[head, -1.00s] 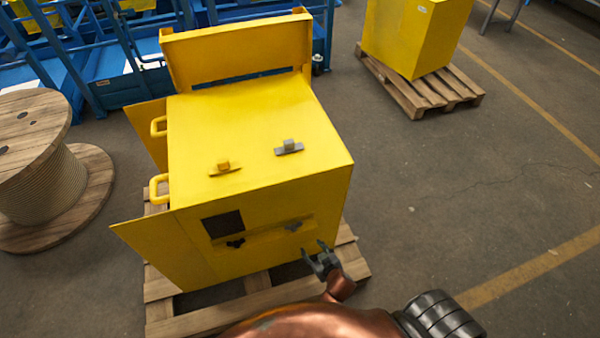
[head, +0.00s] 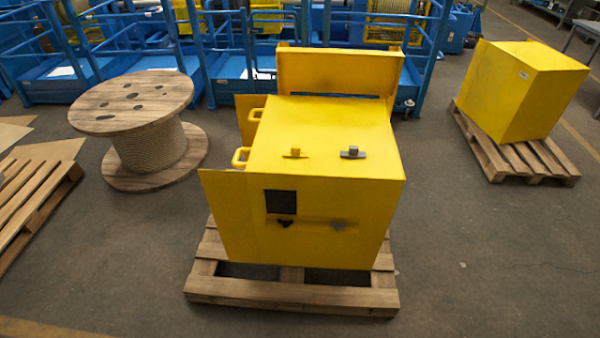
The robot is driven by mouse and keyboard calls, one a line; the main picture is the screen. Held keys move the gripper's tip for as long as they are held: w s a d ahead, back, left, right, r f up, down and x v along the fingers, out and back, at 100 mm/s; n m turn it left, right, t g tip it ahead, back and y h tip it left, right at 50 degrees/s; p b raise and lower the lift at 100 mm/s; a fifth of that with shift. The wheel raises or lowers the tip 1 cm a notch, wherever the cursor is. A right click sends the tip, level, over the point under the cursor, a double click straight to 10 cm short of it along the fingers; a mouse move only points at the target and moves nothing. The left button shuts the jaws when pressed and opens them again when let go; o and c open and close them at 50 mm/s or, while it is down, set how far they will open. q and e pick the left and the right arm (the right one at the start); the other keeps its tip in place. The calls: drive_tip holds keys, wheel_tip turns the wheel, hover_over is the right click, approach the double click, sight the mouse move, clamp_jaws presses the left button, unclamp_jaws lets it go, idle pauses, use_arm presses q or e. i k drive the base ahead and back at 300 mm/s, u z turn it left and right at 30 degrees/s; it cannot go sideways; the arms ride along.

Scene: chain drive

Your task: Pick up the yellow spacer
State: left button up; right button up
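The yellow spacer (head: 295,153) is a small yellow piece with a raised block on a flat base. It lies on the top of the yellow machine housing (head: 360,118), left of a similar grey piece (head: 352,153). Neither of my grippers shows in the head view, so I cannot see whether they are open or shut.
The housing stands on a wooden pallet (head: 290,299), with yellow doors and handles at its left. A wooden cable reel (head: 135,105) stands at the left, a second yellow box (head: 520,90) on a pallet at the right. Blue railings line the back. Floor shows at both sides.

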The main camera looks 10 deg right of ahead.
sight(295, 151)
drive_tip(key=z, duration=0.1)
drive_tip(key=k, duration=0.45)
drive_tip(key=u, duration=1.1)
drive_tip(key=i, duration=0.85)
drive_tip(key=u, duration=0.5)
drive_tip(key=i, duration=0.8)
drive_tip(key=z, duration=0.85)
drive_tip(key=i, duration=0.95)
drive_tip(key=z, duration=0.9)
